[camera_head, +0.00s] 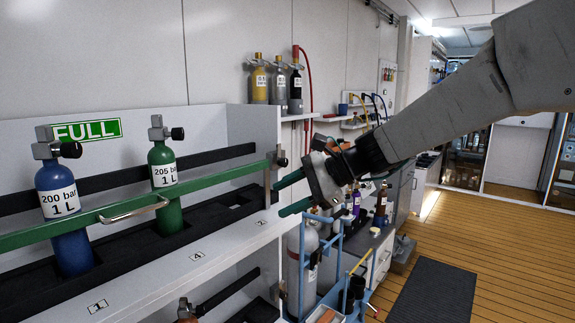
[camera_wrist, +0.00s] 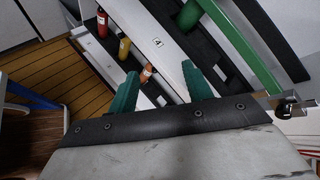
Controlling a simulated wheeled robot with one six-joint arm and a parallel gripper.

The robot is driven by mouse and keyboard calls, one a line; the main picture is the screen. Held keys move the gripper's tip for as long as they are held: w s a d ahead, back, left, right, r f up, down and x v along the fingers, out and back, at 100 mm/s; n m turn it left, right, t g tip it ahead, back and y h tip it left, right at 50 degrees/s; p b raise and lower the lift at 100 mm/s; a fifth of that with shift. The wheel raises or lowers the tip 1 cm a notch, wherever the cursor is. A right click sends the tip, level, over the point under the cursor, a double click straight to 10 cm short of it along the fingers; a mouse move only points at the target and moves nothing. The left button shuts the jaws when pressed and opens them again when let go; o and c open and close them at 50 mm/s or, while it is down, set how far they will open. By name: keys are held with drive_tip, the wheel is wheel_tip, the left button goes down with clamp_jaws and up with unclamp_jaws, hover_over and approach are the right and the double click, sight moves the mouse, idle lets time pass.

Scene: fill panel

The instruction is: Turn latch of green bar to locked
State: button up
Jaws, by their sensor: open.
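The green bar (camera_head: 110,208) runs across the front of the upper shelf, in front of a blue bottle (camera_head: 62,210) and a green bottle (camera_head: 166,185). It has a metal handle (camera_head: 135,211). The latch (camera_head: 279,160) is a small metal piece with a dark knob at the bar's right end; it also shows in the wrist view (camera_wrist: 287,108). Whether it is locked is too small to tell. My gripper (camera_head: 284,194) is open and empty, its green fingers just right of and below the latch, apparently not touching it. The wrist view also shows the gripper (camera_wrist: 160,84), with the latch to its right.
Three bottles (camera_head: 278,85) stand on a ledge behind the latch, with a red hose. A blue trolley (camera_head: 330,265) with a grey cylinder stands below my gripper. Lower-shelf bottles show in the wrist view (camera_wrist: 124,48). Wooden floor (camera_head: 480,225) at right is mostly free.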

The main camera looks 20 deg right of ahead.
drive_tip(key=w+d+m+t+y, duration=0.1)
drive_tip(key=w+d+m+t, duration=0.25)
drive_tip(key=w+m, duration=0.65)
drive_tip(key=m+t+h, duration=0.2)
drive_tip(key=m+t, duration=0.5)
drive_tip(key=m, duration=0.1)
approach(285, 163)
drive_tip(key=w, duration=0.2)
drive_tip(key=shift+n, duration=0.3)
drive_tip(key=x, duration=0.7)
drive_tip(key=shift+w+a+f, duration=0.1)
drive_tip(key=shift+a, duration=0.45)
drive_tip(key=c, duration=1)
